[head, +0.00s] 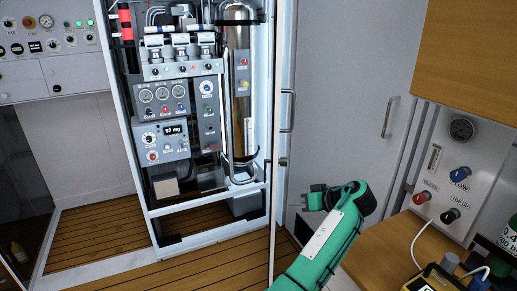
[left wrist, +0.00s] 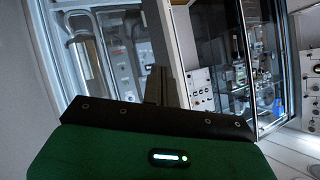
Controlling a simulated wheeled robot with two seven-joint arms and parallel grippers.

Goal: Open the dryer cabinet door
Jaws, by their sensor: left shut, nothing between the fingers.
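The dryer cabinet (head: 207,238) stands left of centre in the head view, with gauges, valves and a metal cylinder (head: 238,90) in plain sight inside. Its door (head: 280,60) stands open at the right side, seen almost edge-on, with a bar handle (head: 287,110) on it. My left gripper (head: 310,197) is shut and empty. It shows to the right of the door edge and below the handle, apart from the handle. In the left wrist view the shut fingers (left wrist: 155,84) point toward the cabinet, whose cylinder (left wrist: 84,58) shows at left. My right gripper is not in view.
A grey panel with another bar handle (head: 389,117) stands to the right. A wooden counter (head: 375,262) with a flow panel (head: 455,165) and small items lies at lower right. A control panel (head: 50,45) is at upper left. Wooden slat floor (head: 95,230) lies in front.

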